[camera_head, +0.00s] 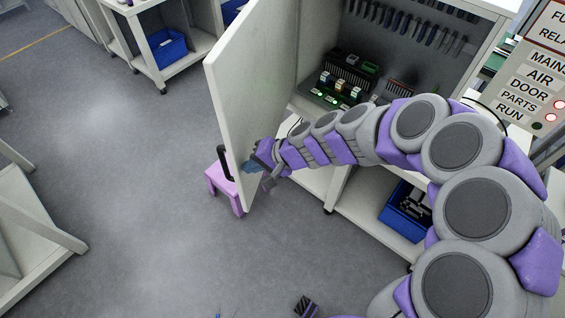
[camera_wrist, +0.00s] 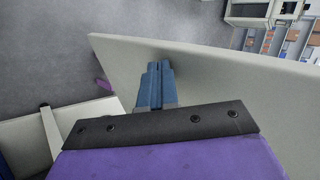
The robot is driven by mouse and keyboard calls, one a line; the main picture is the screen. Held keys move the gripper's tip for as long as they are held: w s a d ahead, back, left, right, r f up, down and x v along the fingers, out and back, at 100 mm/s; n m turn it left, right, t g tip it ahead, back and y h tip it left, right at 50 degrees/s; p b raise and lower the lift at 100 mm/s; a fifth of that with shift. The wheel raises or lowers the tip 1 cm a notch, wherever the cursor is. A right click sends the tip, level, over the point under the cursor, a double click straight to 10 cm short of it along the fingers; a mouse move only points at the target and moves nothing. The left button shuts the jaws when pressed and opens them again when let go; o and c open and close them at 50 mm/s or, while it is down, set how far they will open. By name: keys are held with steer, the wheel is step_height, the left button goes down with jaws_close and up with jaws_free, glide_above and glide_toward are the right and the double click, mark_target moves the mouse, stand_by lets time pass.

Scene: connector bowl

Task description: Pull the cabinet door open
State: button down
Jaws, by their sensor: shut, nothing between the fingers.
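The cabinet door (camera_head: 246,88) is a pale panel standing wide open, swung out to the left of the cabinet (camera_head: 312,60). A black handle (camera_head: 226,163) shows at the door's lower left edge. My gripper (camera_head: 252,166) is at the lower part of the door, on its inner side, close to the handle. In the wrist view the blue fingers (camera_wrist: 156,84) are together and empty, in front of the door panel (camera_wrist: 215,82). I cannot tell whether the fingertips touch the door. The cabinet inside shows circuit boards with green lights (camera_head: 338,92).
A small purple stool (camera_head: 220,184) stands behind the door's lower edge. A blue bin (camera_head: 405,212) sits on the shelf below the cabinet. A white rack (camera_head: 30,235) stands at left. A label panel (camera_head: 530,75) is at right. Grey floor is clear at centre left.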

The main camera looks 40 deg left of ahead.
steer(key=s+a+m+t+p, duration=0.2)
steer(key=s+a+m, duration=0.1)
steer(key=a, duration=1.1)
steer(key=shift+s+r+y, duration=0.2)
steer(key=shift+s+y, duration=0.1)
steer(key=shift+s, duration=0.4)
steer(key=shift+d, duration=0.1)
